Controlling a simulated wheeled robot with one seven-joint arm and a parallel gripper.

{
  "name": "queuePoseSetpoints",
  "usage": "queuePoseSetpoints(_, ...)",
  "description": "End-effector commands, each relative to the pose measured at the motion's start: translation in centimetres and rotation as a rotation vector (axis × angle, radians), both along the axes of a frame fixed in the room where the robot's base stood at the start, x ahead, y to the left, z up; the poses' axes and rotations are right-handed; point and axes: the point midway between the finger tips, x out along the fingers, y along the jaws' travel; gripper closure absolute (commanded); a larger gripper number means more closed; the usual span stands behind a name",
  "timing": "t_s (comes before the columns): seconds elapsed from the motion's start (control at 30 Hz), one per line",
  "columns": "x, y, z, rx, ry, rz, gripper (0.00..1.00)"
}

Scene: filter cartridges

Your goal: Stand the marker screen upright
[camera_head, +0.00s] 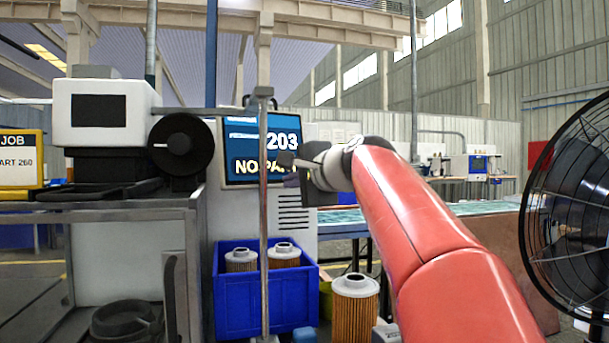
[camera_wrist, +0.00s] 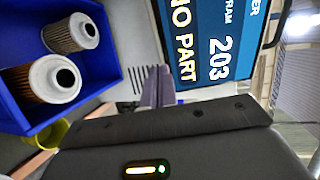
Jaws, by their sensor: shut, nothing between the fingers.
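The marker screen (camera_head: 245,140) is a dark-framed blue panel with "203" and "NO PART" on it. In the camera_head view its top leans slightly to the left, and my gripper and a thin post cover parts of it. In the wrist view the screen (camera_wrist: 235,30) fills the upper right, with its text turned sideways. My gripper (camera_head: 285,160) is shut and empty, in front of the screen's lower right part. In the wrist view its fingertips (camera_wrist: 158,78) are together beside the screen's edge; I cannot tell whether they touch it.
A blue bin (camera_head: 240,309) with filter cartridges (camera_head: 284,255) stands below the screen. Another cartridge (camera_head: 355,310) stands right of it. The thin metal post (camera_head: 263,220) rises in front of the screen. A labelling machine (camera_head: 105,115) is at left, a black fan (camera_head: 575,200) at right.

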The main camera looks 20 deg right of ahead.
Motion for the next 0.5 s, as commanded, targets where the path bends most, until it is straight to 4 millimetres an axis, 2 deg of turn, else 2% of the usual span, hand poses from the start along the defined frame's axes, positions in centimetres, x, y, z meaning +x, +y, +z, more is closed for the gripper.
queuePoseSetpoints(0.03, 1.1, 0.4, -0.1, 0.0, 0.002, 0.002, 1.0)
queuePoseSetpoints(0.2, 3.8, 1.2, -0.6, -0.001, 0.001, 0.001, 1.0)
queuePoseSetpoints(0.3, 4.8, 1.6, -0.8, -0.001, 0.001, 0.0, 1.0)
queuePoseSetpoints(0.5, 5.5, 1.8, -1.0, -0.002, -0.001, -0.001, 1.0)
